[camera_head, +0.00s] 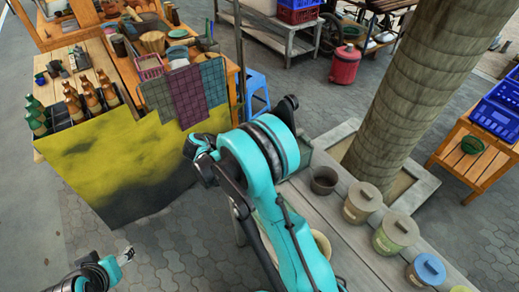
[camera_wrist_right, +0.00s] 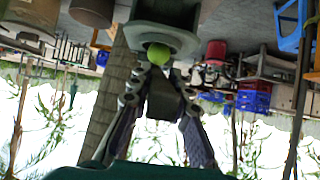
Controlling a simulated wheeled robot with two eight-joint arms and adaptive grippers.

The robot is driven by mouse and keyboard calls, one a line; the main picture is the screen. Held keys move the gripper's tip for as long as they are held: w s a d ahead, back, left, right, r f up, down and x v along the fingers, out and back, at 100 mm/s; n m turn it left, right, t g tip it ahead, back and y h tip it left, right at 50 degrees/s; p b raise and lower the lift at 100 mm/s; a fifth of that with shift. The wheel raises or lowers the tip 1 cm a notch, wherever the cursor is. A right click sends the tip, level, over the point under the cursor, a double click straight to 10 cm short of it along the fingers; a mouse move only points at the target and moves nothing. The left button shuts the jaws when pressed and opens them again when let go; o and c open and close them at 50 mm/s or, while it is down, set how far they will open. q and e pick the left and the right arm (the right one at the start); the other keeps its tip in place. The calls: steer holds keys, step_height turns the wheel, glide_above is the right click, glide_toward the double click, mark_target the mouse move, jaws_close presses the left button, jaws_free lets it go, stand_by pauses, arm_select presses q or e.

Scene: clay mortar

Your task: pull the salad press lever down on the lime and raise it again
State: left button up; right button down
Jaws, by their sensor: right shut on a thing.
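The right wrist view is upside down. In it the lime (camera_wrist_right: 158,53) shows bright green against the grey-green salad press (camera_wrist_right: 158,36), just beyond my fingertips. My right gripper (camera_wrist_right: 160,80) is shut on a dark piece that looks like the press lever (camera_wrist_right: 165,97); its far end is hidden. I cannot tell the lever's exact height. In the head view my teal right arm covers the lime, most of the press and my right gripper; only a grey-green edge of the press (camera_head: 303,153) may show. My left gripper (camera_head: 126,256) is at the lower left, away from the press; its opening is unclear.
A plank counter (camera_head: 345,225) holds a dark pot (camera_head: 324,180) and several lidded tubs (camera_head: 396,234). A thick pillar (camera_head: 425,90) rises behind it. A stall (camera_head: 130,65) with bottles and a yellow cloth stands at left. Paved floor between stall and counter is clear.

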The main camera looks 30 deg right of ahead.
step_height(320, 180, down, 6)
steer(key=h+b, duration=0.3)
steer(key=b, duration=0.3)
steer(key=shift+a+b, duration=0.3)
steer(key=shift+b, duration=0.1)
steer(key=shift+s+f, duration=0.1)
steer(key=c, duration=1.4)
jaws_free()
steer(key=v, duration=1.1)
steer(key=shift+a+r, duration=0.2)
steer(key=shift+a, duration=0.2)
